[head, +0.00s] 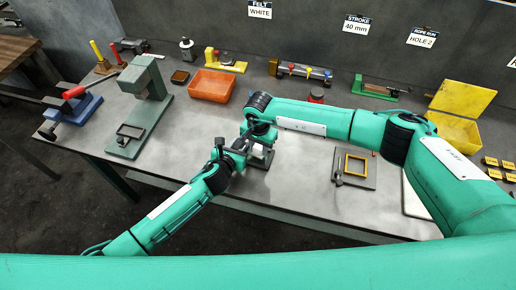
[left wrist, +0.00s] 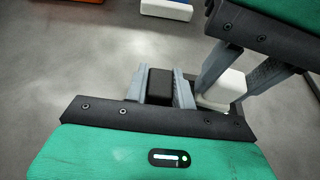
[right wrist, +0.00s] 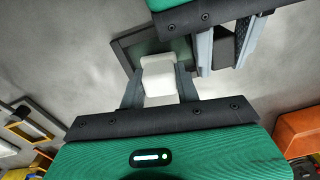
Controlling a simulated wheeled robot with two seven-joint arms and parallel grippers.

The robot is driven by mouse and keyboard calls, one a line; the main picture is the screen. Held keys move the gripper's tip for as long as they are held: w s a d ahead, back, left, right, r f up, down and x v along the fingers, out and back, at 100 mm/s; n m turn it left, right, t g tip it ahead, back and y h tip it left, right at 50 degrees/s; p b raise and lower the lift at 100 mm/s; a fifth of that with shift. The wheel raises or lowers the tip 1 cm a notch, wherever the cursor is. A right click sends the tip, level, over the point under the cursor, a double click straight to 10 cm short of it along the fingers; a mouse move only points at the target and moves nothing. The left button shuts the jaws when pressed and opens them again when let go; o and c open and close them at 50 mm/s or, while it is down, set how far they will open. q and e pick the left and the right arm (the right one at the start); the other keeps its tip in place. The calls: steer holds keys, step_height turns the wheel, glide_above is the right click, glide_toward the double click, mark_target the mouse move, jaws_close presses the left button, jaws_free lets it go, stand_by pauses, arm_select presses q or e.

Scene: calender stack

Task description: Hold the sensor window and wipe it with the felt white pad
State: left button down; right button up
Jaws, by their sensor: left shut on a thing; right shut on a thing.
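My right gripper (head: 262,147) is shut on the white pad (right wrist: 159,76), a pale block between its fingers. The sensor window (right wrist: 126,47), a dark frame with a greenish pane, lies just behind the pad in the right wrist view. The pad overlaps the window there; I cannot tell whether they touch. My left gripper (head: 238,148) is shut on a black block (left wrist: 160,85), which looks like the window's grip. The pad also shows close beside it in the left wrist view (left wrist: 224,88). In the head view the two grippers meet over the table's middle, hiding most of both things.
A green press (head: 148,95) and a blue vise (head: 75,108) stand at left. An orange bin (head: 212,84) is behind the grippers. A yellow frame (head: 347,165) on a grey plate lies to the right, near a yellow box (head: 455,130).

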steer(key=shift+s+a+f, duration=0.1)
steer(key=shift+s+a, duration=0.1)
steer(key=shift+s, duration=0.55)
steer(key=shift+w+d, duration=0.3)
steer(key=shift+w, duration=0.5)
steer(key=shift+r, duration=3.15)
steer(key=shift+r, duration=1.5)
